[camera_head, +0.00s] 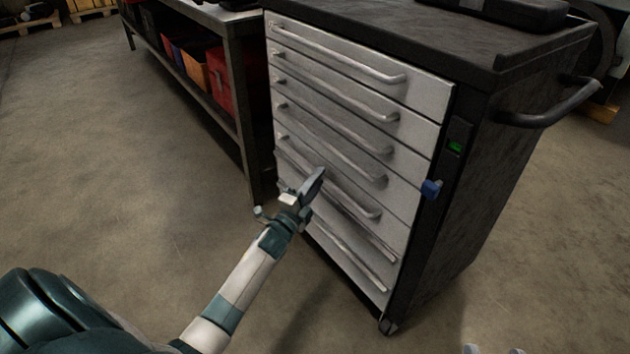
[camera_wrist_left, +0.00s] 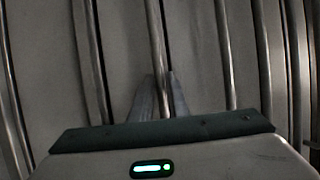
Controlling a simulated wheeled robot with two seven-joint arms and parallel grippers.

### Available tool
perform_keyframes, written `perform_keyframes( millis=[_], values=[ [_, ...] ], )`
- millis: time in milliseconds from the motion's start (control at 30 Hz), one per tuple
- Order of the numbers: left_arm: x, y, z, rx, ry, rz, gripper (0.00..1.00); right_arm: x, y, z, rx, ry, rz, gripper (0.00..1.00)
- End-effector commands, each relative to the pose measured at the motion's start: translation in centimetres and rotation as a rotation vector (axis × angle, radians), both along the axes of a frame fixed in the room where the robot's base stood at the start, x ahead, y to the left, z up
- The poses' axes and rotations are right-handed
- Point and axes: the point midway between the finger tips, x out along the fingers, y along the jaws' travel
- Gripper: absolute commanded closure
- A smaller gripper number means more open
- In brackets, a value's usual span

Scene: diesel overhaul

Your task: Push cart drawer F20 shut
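The grey cart (camera_head: 535,160) has a stack of pale drawers with long bar handles. No drawer label is readable, so I cannot tell which drawer is F20. The fronts look close to flush; any small opening near my gripper is unclear. My left gripper (camera_head: 314,184) is in front of the lower drawers, at the left-middle of their handles. In the left wrist view its two fingers (camera_wrist_left: 160,98) stand close together, with a drawer handle (camera_wrist_left: 156,45) running in line between their tips. Contact is unclear. Two pale shapes at the head view's bottom edge may be my right gripper (camera_head: 492,350).
A workbench (camera_head: 240,100) with coloured bins (camera_head: 195,70) on its lower shelf stands left of the cart. A push handle (camera_head: 550,112) and a blue knob (camera_head: 430,189) stick out from the cart. The floor (camera_head: 120,180) at left is clear.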

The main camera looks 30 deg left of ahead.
Motion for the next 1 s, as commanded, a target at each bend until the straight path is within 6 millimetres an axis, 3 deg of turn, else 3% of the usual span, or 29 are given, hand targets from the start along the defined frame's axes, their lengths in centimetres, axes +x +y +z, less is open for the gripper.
perform_keyframes(
  millis=[567, 767, 1000],
  values=[
    [-0.9, -0.1, -0.1, -0.001, -0.001, -0.001, 0.70, 0.0, 0.1, -0.2, -0.006, 0.013, 0.003, 0.61],
    [-3.2, -0.1, -0.5, -0.001, 0.001, -0.001, 0.70, -0.3, 0.4, -0.8, -0.014, 0.050, 0.009, 0.61],
    [-7.7, -0.1, -1.4, -0.001, 0.002, 0.000, 0.70, 0.9, 0.7, -2.7, -0.055, 0.160, 0.013, 0.61]
  ],
)
